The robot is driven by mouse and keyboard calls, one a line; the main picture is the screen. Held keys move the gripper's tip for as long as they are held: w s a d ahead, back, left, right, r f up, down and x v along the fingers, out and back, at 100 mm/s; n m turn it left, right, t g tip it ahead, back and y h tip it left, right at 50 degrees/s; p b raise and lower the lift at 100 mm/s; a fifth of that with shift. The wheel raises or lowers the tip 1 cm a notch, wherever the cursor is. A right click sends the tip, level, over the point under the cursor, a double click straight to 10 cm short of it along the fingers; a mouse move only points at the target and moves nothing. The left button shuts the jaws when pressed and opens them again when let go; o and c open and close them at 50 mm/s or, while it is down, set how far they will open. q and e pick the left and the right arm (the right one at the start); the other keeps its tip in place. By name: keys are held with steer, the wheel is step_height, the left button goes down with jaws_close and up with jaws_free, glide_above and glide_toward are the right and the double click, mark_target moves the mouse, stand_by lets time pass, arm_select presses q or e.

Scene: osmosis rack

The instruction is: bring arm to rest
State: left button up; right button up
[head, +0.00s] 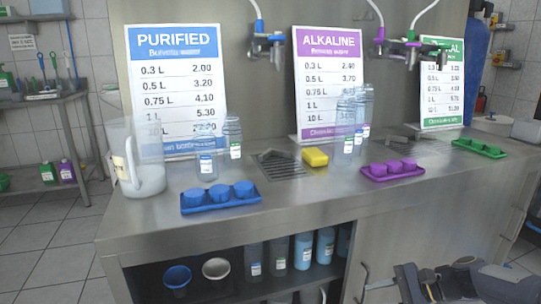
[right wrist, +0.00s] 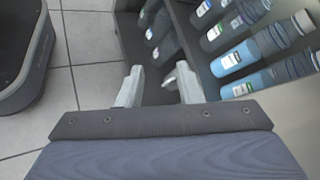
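My right gripper (right wrist: 157,82) shows in the right wrist view with its two pale fingers apart. Nothing is visible between the fingertips. It hangs in front of the counter (head: 300,190), below the top, near the open shelf of bottles. In the head view my right arm shows at the bottom right corner. My left arm and gripper are not in view.
Bottles (right wrist: 245,50) stand on the lower shelf near my right gripper. On the counter are a pitcher (head: 140,160), a blue cap tray (head: 220,200), a purple cap tray (head: 392,170), a green cap tray (head: 480,148) and a yellow sponge (head: 315,157).

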steer(key=s+a+r+n+h, duration=0.2)
steer(key=s+r+n, duration=0.15)
steer(key=s, duration=0.45)
steer(key=s+a+r+n+h, duration=0.3)
steer(key=s+n, duration=0.1)
steer(key=s, duration=0.3)
steer(key=s+f+n+t+h, duration=0.25)
steer(key=s+n, duration=0.25)
steer(key=s, duration=0.6)
step_height(320, 180, up, 32)
steer(key=p, duration=3.2)
steer(key=shift+r+g+p, duration=0.15)
steer(key=shift+g+p, duration=0.2)
steer(key=shift+p, duration=0.05)
